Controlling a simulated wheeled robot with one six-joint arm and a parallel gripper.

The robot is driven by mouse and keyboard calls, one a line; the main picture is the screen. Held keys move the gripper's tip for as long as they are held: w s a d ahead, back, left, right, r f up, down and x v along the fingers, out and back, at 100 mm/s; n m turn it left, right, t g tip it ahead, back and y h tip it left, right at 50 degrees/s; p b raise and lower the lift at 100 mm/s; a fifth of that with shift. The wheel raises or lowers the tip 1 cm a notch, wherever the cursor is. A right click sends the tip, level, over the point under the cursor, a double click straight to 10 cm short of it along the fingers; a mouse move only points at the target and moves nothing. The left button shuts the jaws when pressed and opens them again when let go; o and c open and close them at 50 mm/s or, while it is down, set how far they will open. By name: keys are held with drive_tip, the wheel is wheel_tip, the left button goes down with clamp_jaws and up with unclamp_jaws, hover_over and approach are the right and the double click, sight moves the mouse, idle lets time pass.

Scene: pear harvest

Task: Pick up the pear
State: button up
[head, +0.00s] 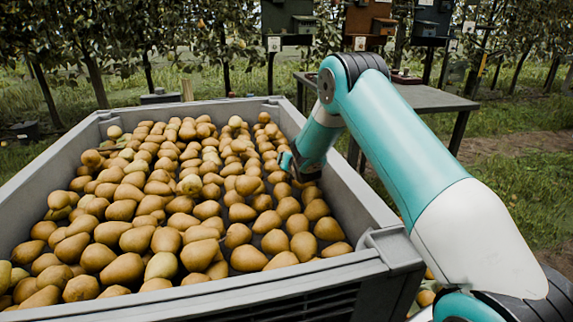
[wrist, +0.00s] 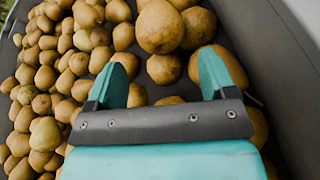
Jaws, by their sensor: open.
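Many brown-yellow pears (head: 140,238) fill a large grey bin, and no single one is marked out. My gripper (head: 290,163) is inside the bin near its right wall, low over the pears. In the wrist view my gripper (wrist: 160,88) has its two teal fingers spread apart, with nothing held between them. A pear (wrist: 164,68) lies just beyond the gap between the fingertips, and a larger pear (wrist: 159,27) lies behind it. Another pear (wrist: 232,68) is partly hidden by the right finger. The palm hides what lies directly below.
The grey bin's right wall (wrist: 262,45) rises close to the right finger. The bin's front rim (head: 330,270) is near me. A grey table (head: 432,98) stands behind the bin at the right. Coloured boxes (head: 368,18) and trees stand at the back.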

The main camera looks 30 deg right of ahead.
drive_tip(key=b+x, duration=0.1)
drive_tip(key=x, duration=0.3)
drive_tip(key=shift+w, duration=0.15)
drive_tip(key=b+x, duration=0.2)
drive_tip(key=x, duration=0.2)
drive_tip(key=shift+w+d+f+b, duration=0.15)
drive_tip(key=shift+w+b, duration=0.15)
drive_tip(key=shift+w+d, duration=0.1)
drive_tip(key=shift+w, duration=0.15)
drive_tip(key=c, duration=0.7)
